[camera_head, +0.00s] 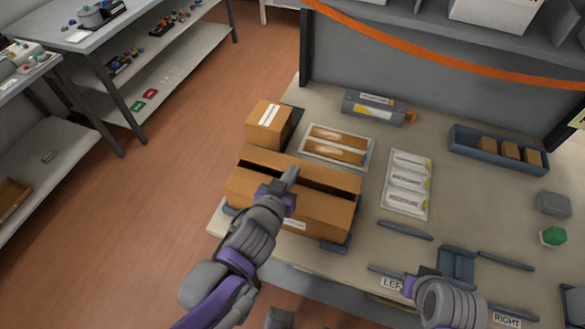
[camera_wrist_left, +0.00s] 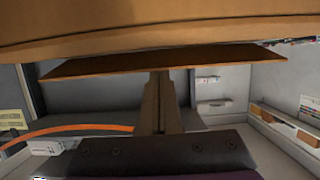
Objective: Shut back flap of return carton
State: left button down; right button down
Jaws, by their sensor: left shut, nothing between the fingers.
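The return carton (camera_head: 318,213) is a brown box near the table's left front edge. A long dark gap runs across its top between the back flap (camera_head: 310,170) and the front part. The back flap appears lowered, but its exact angle is hard to tell. My left gripper (camera_head: 291,175) is shut and empty, over the carton top at the gap. In the left wrist view, the shut fingers (camera_wrist_left: 160,88) reach up to a thin brown cardboard panel (camera_wrist_left: 165,62); contact is unclear. My right gripper (camera_head: 424,278) is at the front right, its fingers mostly hidden by my wrist.
A small brown box (camera_head: 265,127) stands behind the carton. A tray with two brown packs (camera_head: 337,145) and a white tray (camera_head: 407,184) lie beside it. A grey toner cartridge (camera_head: 375,107) and a blue bin (camera_head: 497,151) are farther back. A blue-grey holder (camera_head: 456,264) stands at right.

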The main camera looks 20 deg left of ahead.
pick_arm(q)
jog(key=shift+s+f+b, duration=0.25)
jog(key=shift+f, duration=0.35)
jog(key=shift+s+f+b, duration=0.2)
jog(key=shift+f, duration=0.4)
pick_arm(e)
jog(key=shift+s+f, duration=0.2)
jog(key=shift+f, duration=0.45)
pick_arm(q)
jog(key=shift+r, duration=0.1)
pick_arm(e)
jog(key=shift+r, duration=0.15)
